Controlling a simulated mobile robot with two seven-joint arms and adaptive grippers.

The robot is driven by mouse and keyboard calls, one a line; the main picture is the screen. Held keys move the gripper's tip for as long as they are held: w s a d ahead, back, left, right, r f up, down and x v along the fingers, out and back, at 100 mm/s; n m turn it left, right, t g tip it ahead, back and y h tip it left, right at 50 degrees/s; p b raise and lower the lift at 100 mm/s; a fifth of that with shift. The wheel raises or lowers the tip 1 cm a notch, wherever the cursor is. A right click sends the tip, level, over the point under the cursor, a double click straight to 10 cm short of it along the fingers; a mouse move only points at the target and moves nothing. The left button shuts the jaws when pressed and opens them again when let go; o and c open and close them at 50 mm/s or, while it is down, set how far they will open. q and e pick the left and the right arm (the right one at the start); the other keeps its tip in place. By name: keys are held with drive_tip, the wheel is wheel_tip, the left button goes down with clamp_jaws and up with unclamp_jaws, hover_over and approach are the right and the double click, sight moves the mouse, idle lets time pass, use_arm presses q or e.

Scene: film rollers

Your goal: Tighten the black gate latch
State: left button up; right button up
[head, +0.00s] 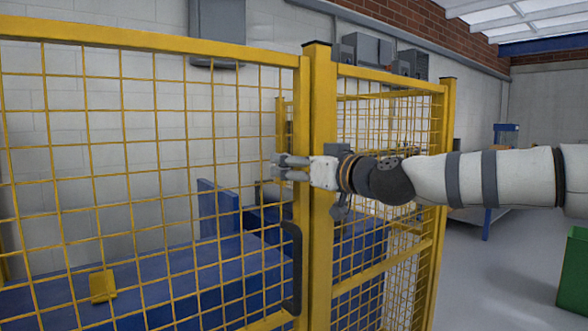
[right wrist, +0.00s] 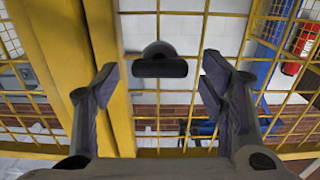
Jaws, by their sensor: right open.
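The yellow mesh gate (head: 150,165) stands at the left, beside a yellow post (head: 321,230). A black pull handle (head: 293,270) is on the gate's edge. My right gripper (head: 290,167) reaches across the post from the right, with its fingers apart near the gate's edge. In the right wrist view, a dark rounded piece with a flat bar (right wrist: 158,67), which looks like the black latch, shows between the open fingers (right wrist: 158,82). I cannot tell whether they touch it. The latch is not clear in the head view, where my gripper covers that area. My left gripper is out of view.
A second mesh panel (head: 392,90) runs back to the right of the post. Blue equipment (head: 170,275) stands behind the gate. A green box (head: 572,275) is at the far right. The floor (head: 495,265) between panel and box looks clear.

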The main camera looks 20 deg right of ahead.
drive_tip(key=shift+w+a+r, duration=0.1)
drive_tip(key=shift+w, duration=0.3)
drive_tip(key=c, duration=1.2)
drive_tip(key=shift+o, duration=0.2)
